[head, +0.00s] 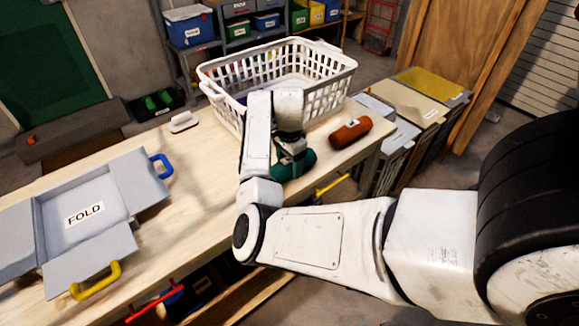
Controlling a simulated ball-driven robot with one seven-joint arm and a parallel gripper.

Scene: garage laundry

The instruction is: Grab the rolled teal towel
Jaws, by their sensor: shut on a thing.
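The rolled teal towel (301,164) lies at the front edge of the wooden table, in front of the white basket. My gripper (290,165) is over it, pointing down, and is shut on it. My arm hides part of the towel and most of the fingers. I cannot tell whether the towel touches the table or is slightly raised.
A white laundry basket (225,98) stands just behind my gripper. A rolled rust-red towel (350,132) lies to the right. A grey folding board (100,180) marked FOLD is at left. A white brush-like object (184,122) lies near the back edge. The table's middle is clear.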

